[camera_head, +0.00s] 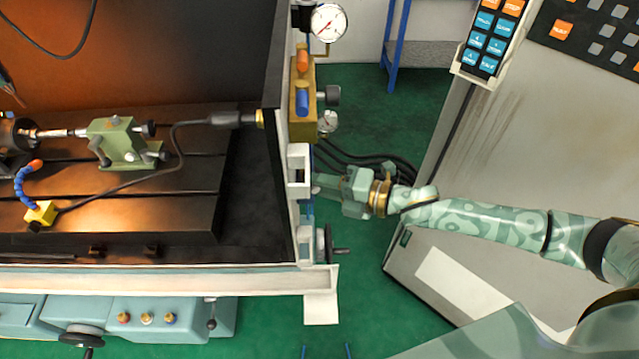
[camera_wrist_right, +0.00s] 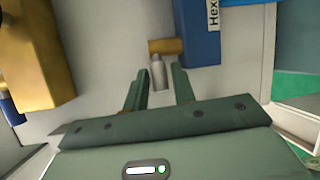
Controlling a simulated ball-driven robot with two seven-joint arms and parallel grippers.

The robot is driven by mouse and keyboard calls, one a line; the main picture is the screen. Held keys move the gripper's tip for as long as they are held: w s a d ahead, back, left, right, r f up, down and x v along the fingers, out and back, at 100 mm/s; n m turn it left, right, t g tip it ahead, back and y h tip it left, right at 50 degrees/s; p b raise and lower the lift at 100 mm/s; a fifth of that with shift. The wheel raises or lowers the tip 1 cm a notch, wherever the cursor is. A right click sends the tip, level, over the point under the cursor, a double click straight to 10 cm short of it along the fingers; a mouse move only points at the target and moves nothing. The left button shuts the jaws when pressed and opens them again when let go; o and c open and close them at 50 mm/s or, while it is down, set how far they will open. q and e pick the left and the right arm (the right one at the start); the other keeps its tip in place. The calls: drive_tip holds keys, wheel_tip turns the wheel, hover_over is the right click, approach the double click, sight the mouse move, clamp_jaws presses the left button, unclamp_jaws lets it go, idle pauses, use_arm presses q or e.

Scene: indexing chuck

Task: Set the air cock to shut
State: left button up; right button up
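In the right wrist view, a small brass fitting (camera_wrist_right: 163,46) with a grey metal stub (camera_wrist_right: 157,72) sits on the pale panel beside a blue block; I take it for the air cock. My right gripper (camera_wrist_right: 160,72) is open, with one finger on each side of the stub; I cannot tell whether either touches it. In the head view, my right gripper (camera_head: 320,184) reaches in from the right to the side of the machine, by a white bracket (camera_head: 299,170). The cock cannot be made out there. My left gripper is not in view.
The blue block (camera_wrist_right: 200,35) with a "Hex" label is close to the right finger. A brass block (camera_wrist_right: 36,55) stands at left; in the head view, a brass block (camera_head: 303,122) carries orange and blue parts. A gauge (camera_head: 328,22) and a handwheel (camera_head: 329,246) flank the arm.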

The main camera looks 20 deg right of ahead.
drive_tip(key=shift+a, duration=0.1)
clamp_jaws()
drive_tip(key=shift+s+a+r+p, duration=0.1)
drive_tip(key=shift+a+r+p, duration=0.1)
drive_tip(key=shift+p, duration=0.3)
drive_tip(key=shift+a+r+m+t+h+p, duration=0.1)
drive_tip(key=shift+a+m+t+h+p, duration=0.2)
drive_tip(key=shift+m+t+h+p, duration=0.7)
drive_tip(key=shift+a+p, duration=0.15)
drive_tip(key=shift+p, duration=0.15)
drive_tip(key=shift+f+m+t+h, duration=0.2)
drive_tip(key=shift+m+t+h, duration=0.2)
drive_tip(key=shift+m+h, duration=0.15)
drive_tip(key=shift+f, duration=0.1)
unclamp_jaws()
